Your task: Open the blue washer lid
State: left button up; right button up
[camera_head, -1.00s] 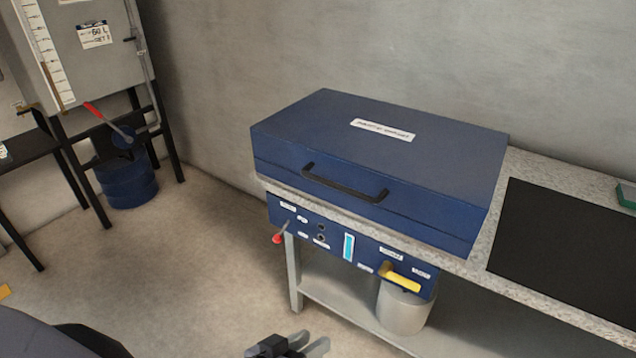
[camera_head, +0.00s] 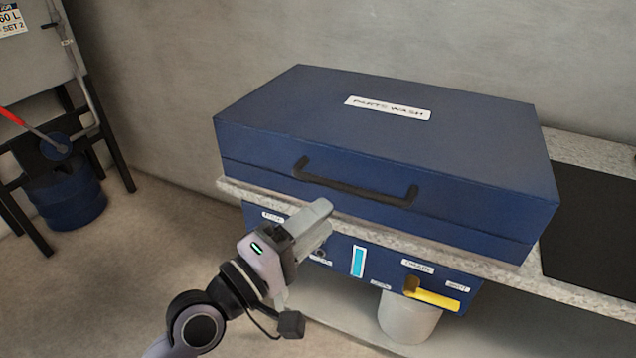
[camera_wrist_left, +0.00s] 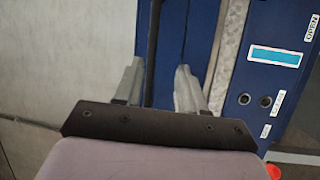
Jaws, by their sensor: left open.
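The blue washer lid (camera_head: 450,125), labelled "PARTS WASH", lies shut on the washer. A black bar handle (camera_head: 357,188) runs along its front face. My left gripper (camera_head: 320,222) is open, just in front of and below the left half of the handle. In the left wrist view the dark handle (camera_wrist_left: 153,50) runs lengthwise between the two spread fingers (camera_wrist_left: 157,82). I cannot tell whether the fingertips reach past the bar or touch it. The fingers partly cover the control panel. My right gripper is not in view.
The blue control panel (camera_head: 385,272) below has a yellow lever (camera_head: 435,298) at its right. A grey bucket (camera_head: 408,322) stands below it. The stone counter (camera_head: 590,147) carries a black panel (camera_head: 595,225) at right. A blue drum (camera_head: 68,197) stands at left.

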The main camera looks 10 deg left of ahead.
aim_at(348, 185)
pick_arm(q)
jog(key=shift+w+r, duration=0.55)
jog(key=x, duration=0.6)
jog(key=shift+w+d+r, duration=0.1)
jog(key=shift+d+r, duration=0.05)
jog(key=shift+d, duration=0.1)
grip_shut()
